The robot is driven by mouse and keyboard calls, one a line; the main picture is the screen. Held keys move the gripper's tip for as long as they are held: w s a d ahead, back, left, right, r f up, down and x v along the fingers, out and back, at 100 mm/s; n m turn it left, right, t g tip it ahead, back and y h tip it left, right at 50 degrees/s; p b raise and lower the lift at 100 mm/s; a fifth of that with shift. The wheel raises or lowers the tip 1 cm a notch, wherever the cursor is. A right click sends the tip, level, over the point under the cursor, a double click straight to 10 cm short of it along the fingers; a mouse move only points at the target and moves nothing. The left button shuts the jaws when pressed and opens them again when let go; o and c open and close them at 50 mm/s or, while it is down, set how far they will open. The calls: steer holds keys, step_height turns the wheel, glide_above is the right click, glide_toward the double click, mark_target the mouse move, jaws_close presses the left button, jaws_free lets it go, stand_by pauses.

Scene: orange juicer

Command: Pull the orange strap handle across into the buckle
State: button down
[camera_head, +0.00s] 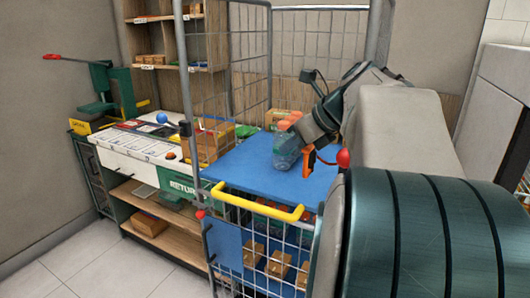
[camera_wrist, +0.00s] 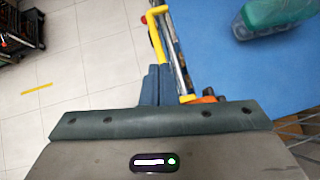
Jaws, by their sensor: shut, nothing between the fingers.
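The orange strap handle (camera_head: 309,161) shows as a small loop above the blue cart top, just below my dark wrist. An orange piece, likely the same handle, also shows in the wrist view (camera_wrist: 205,98), partly hidden behind my gripper's body. My gripper (camera_wrist: 155,72) is shut and empty, its blue-grey fingers pointing out beside the cart's edge rail. The orange piece lies to the right of the fingers, apart from them. In the head view my fingertips are hidden or too small to tell. I cannot clearly make out the buckle; a dark fitting (camera_head: 185,129) sits on the cart's left post.
The wire cart has a blue top (camera_head: 240,165) and a yellow handle (camera_head: 258,206). Clear bottles with orange caps (camera_head: 287,148) stand near my wrist. A red knob (camera_head: 343,158) is beside my arm. A white counter (camera_head: 140,140) with a green press stands left. Floor at left is clear.

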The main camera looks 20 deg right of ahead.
steer(key=shift+x, duration=1.9)
